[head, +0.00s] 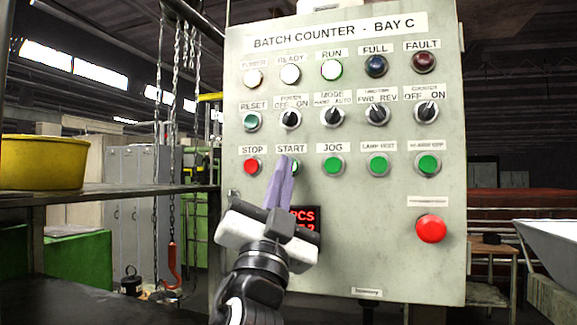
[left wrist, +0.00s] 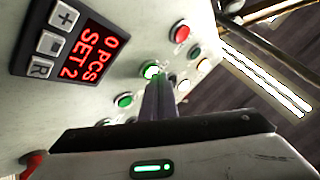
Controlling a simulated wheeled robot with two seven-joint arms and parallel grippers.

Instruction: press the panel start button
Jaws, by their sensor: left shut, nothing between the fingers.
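The grey control panel (head: 390,200) is headed "BATCH COUNTER - BAY C". Its green START button (head: 295,167) sits between the red STOP button (head: 251,167) and the green JOG button (head: 333,165). My left gripper (head: 286,160) is shut and empty, and its fingertips cover most of START. The counter display (left wrist: 85,50) reads 0 PCS, SET 2. My right gripper is not in view.
Lamps and selector knobs fill the rows above, with the RUN lamp (head: 331,69) white with a green rim. A large red button (head: 431,229) is at lower right. Chains and a red hook (head: 173,268) hang left of the panel. A yellow tub (head: 42,162) stands on a shelf.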

